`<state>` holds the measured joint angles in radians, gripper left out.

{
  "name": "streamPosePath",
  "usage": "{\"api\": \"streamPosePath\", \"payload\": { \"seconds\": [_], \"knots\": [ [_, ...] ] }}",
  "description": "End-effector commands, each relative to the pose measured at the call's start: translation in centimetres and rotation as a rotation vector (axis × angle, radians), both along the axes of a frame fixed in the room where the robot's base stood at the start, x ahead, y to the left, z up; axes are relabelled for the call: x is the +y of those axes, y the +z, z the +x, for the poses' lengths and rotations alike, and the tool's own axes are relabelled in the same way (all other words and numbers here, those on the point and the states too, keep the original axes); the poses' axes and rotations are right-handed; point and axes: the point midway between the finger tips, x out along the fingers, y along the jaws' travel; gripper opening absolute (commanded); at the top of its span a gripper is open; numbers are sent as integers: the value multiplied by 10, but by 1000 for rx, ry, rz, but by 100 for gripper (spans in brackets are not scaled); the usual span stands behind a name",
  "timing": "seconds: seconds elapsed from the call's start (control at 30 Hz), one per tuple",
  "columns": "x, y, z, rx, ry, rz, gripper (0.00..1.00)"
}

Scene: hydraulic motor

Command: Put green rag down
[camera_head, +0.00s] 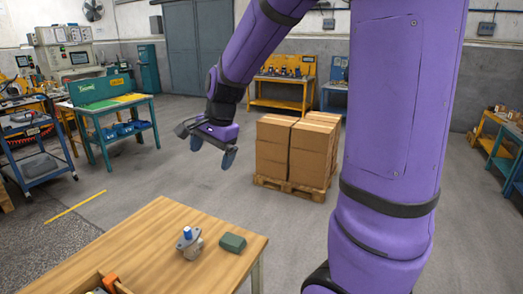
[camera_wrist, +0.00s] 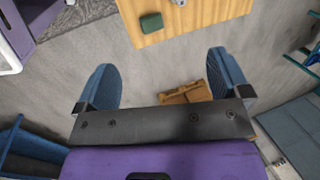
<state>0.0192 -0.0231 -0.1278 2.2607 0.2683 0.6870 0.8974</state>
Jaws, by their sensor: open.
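The green rag (camera_head: 232,242) looks like a small folded dark green block. It lies on the wooden table (camera_head: 150,235) near its right edge, and it also shows in the wrist view (camera_wrist: 151,22) at the top. A grey part with a blue top (camera_head: 190,247), perhaps the hydraulic motor, stands on the table just left of the rag. My gripper (camera_head: 212,151) is open and empty, in the air above and beyond the table. In the wrist view its two blue fingers (camera_wrist: 163,75) are wide apart with nothing between them, and the rag is apart from them.
Stacked cardboard boxes (camera_head: 296,148) stand on a pallet (camera_head: 294,189) on the floor behind the table. A wooden tray with an orange item (camera_head: 110,283) sits at the table's near left corner. A green workbench (camera_head: 113,113) stands at the left. Floor around my gripper is clear.

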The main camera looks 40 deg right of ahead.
Motion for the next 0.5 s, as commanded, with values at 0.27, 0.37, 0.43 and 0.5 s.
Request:
{"api": "streamPosePath", "payload": {
  "seconds": [0.27,0.37,0.43,0.5],
  "knots": [
    [20,57,-77,-124,411,-145,95],
    [25,70,-105,-163,555,-210,95],
    [28,78,-126,-187,653,-259,95],
    [30,84,-146,-209,750,-311,95]
  ]
}}
